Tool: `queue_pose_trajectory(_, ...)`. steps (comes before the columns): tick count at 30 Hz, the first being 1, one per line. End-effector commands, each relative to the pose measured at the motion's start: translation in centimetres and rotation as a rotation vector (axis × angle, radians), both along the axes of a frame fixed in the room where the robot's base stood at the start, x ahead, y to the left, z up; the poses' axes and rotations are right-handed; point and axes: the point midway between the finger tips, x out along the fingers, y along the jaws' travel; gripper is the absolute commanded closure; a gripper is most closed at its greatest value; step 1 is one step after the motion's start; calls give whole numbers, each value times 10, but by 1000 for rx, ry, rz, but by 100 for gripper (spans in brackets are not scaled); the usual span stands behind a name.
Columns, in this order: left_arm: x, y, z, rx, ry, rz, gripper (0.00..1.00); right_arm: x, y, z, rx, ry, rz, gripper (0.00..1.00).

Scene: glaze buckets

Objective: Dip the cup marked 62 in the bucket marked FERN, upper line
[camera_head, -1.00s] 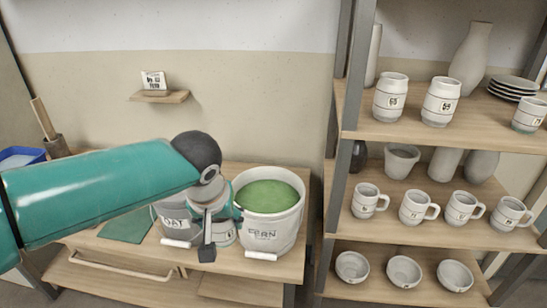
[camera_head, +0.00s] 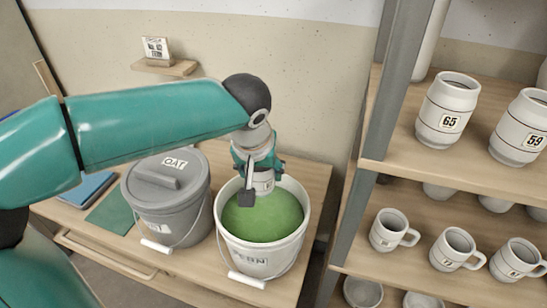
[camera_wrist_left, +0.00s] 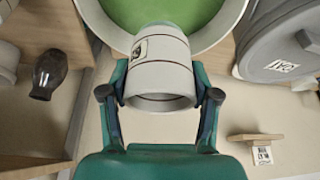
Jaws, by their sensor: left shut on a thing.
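My left gripper (camera_head: 262,172) is shut on a white cup (camera_head: 264,184) with dark lines around it. The cup also shows between the fingers in the left wrist view (camera_wrist_left: 160,80), with its open rim toward the gripper and a small label whose number I cannot read. The bucket marked FERN (camera_head: 262,265) is white and open, with green glaze (camera_head: 265,218) in it. The cup is over the back part of the glaze, its base toward it. I cannot tell whether it touches the glaze. My right gripper is not in view.
A grey lidded bucket marked OAT (camera_head: 165,205) stands left of the FERN bucket. A shelf unit (camera_head: 455,183) with cups and mugs, among them 65 (camera_head: 447,110) and 59 (camera_head: 519,127), stands to the right. A small wall shelf (camera_head: 166,68) holds a card.

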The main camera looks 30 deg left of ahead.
Motion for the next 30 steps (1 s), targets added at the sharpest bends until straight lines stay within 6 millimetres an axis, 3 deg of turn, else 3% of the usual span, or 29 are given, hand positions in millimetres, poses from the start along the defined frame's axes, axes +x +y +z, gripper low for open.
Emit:
queue_pose_trajectory(8,2,-2,-18,0,-1,-6,80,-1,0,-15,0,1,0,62)
queue_pose_trajectory(14,2,-3,-44,0,1,-6,80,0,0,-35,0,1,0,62)
queue_pose_trajectory(23,0,-4,-40,0,-1,-9,80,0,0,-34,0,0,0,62)
queue_pose_trajectory(30,0,-4,-57,0,0,-9,80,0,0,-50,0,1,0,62)
